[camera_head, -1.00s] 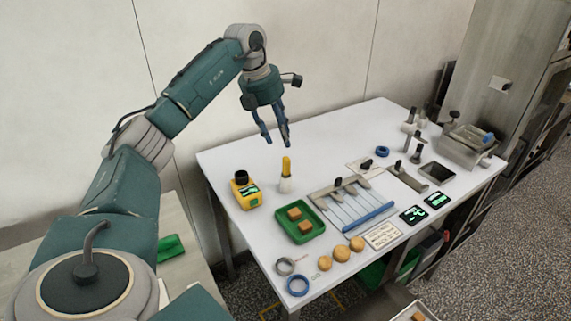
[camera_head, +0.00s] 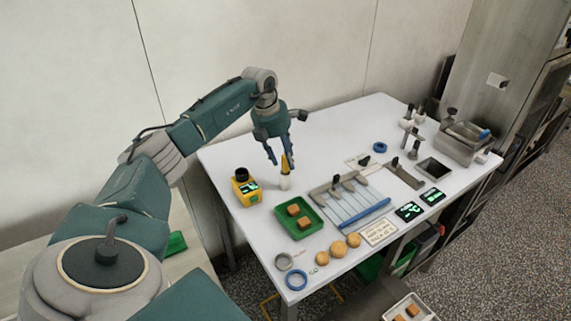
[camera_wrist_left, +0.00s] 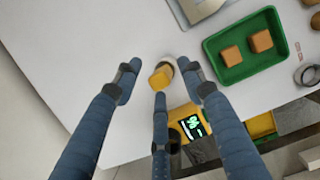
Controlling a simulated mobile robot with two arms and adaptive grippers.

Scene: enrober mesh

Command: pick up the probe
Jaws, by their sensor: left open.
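The probe (camera_head: 285,166) has a yellow handle and stands upright in a small white holder (camera_head: 284,183) on the white table. In the left wrist view its yellow handle (camera_wrist_left: 161,76) shows end-on between the fingers. My left gripper (camera_head: 280,158) points down at the probe, its blue fingers open around the top of the handle. In the left wrist view the open fingers (camera_wrist_left: 160,85) stand apart from the handle on the sides, with a third finger below it. I cannot tell whether any finger touches it. My right gripper is not in view.
A yellow device (camera_head: 246,192) with a lit display stands just left of the probe. A green tray (camera_head: 299,231) with brown blocks lies in front. The table behind the probe is clear.

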